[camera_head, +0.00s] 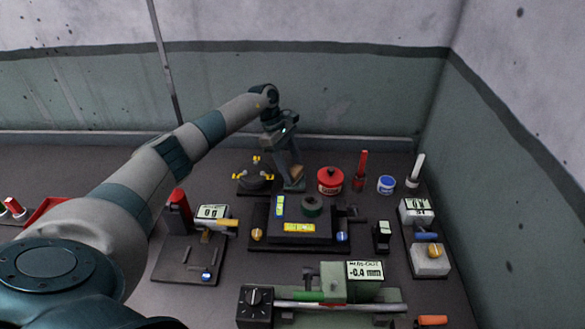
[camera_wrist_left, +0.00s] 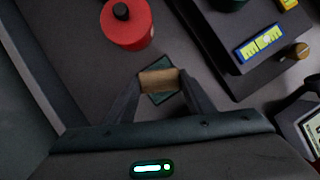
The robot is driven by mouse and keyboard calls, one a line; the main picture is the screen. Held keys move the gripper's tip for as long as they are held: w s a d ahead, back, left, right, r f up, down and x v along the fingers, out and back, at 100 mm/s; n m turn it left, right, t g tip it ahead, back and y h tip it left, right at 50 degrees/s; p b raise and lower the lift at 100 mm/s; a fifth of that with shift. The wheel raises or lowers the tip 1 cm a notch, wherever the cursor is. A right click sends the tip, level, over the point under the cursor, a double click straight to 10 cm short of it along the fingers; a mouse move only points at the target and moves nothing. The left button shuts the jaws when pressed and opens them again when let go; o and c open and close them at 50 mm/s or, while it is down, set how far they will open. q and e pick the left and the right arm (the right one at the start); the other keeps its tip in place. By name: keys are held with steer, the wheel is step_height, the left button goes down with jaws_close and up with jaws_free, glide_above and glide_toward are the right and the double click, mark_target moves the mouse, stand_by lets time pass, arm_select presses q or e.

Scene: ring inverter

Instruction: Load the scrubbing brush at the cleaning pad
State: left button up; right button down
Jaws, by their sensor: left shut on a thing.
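My left gripper (camera_head: 292,178) reaches to the back of the bench and points down. It is shut on the scrubbing brush, whose tan handle (camera_wrist_left: 158,78) lies between the fingertips in the left wrist view. In the head view the brush (camera_head: 297,173) is small and partly covered by the fingers. The dark green cleaning pad (camera_wrist_left: 162,97) lies right under the brush and is partly hidden by it. I cannot tell whether the brush touches the pad. My right gripper is not in view.
A red lidded pot (camera_head: 330,181) stands close to the right of my gripper, and a black fixture with yellow knobs (camera_head: 256,180) to its left. A dark stepped plate with levels (camera_head: 290,240) lies in front. The wall (camera_head: 330,110) is close behind.

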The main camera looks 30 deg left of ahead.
mark_target(293, 169)
arm_select(q)
steer(key=shift+f+b, duration=0.3)
steer(key=shift+b, duration=0.05)
stand_by(0.5)
steer(key=shift+f+b, duration=0.3)
stand_by(0.7)
steer(key=shift+s, duration=0.1)
steer(key=shift+r, duration=0.75)
steer(key=shift+r+p, duration=1.05)
steer(key=shift+r, duration=1.75)
